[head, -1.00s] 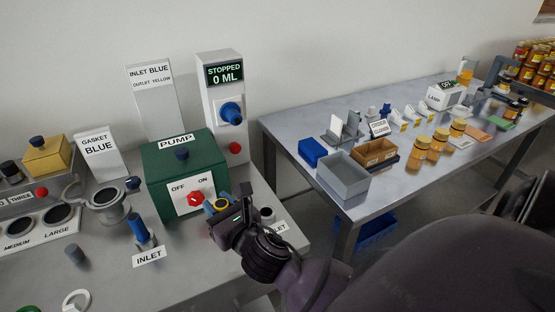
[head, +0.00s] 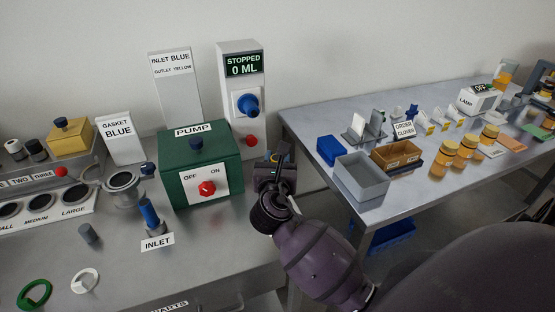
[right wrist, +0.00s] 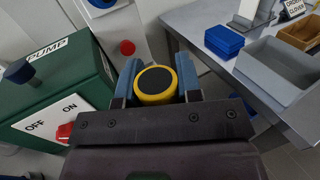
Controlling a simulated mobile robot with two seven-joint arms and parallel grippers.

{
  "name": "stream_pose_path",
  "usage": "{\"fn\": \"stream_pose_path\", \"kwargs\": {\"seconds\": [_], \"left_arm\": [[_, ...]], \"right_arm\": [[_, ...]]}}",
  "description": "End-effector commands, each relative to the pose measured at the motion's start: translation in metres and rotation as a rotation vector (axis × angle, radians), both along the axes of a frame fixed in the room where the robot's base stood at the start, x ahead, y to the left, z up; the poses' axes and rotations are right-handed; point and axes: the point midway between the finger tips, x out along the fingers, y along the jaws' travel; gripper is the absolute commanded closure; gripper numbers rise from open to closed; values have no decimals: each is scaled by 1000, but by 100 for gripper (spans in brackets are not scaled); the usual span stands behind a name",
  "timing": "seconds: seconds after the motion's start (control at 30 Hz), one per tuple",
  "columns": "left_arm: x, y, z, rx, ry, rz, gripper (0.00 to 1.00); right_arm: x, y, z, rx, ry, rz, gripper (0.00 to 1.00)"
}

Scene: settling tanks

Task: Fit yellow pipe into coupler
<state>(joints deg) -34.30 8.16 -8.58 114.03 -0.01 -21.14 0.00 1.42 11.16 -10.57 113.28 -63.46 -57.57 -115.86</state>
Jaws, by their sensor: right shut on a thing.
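My right gripper (right wrist: 158,82) is shut on the yellow pipe (right wrist: 139,96), whose round dark end and yellow rim show between the blue finger pads. In the head view the right gripper (head: 274,165) is just right of the green pump box, and the arm hides most of the pipe. A blue pipe (head: 149,213) stands upright in the coupler (head: 155,229) behind the INLET sign. No empty coupler for the yellow pipe can be made out; my arm covers the bench right of the pump. My left gripper is not in view.
The green pump box (head: 203,160) has a red knob (head: 207,188). Behind it stands the STOPPED 0 ML panel (head: 242,110) with a blue knob. A gap separates this bench from the right table (head: 325,108), which holds a grey bin (head: 361,178).

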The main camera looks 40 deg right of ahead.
Motion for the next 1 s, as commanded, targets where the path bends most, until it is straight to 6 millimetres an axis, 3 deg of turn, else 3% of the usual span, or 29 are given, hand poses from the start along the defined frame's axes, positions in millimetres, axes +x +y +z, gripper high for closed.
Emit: {"fn": "stream_pose_path", "kwargs": {"seconds": [0.2,0.7,1.0], "left_arm": [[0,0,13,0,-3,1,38],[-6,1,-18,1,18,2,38],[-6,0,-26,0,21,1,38]], "right_arm": [[0,0,3,0,0,1,93],[0,1,-42,0,1,1,93],[0,1,-56,1,-1,2,93]]}}
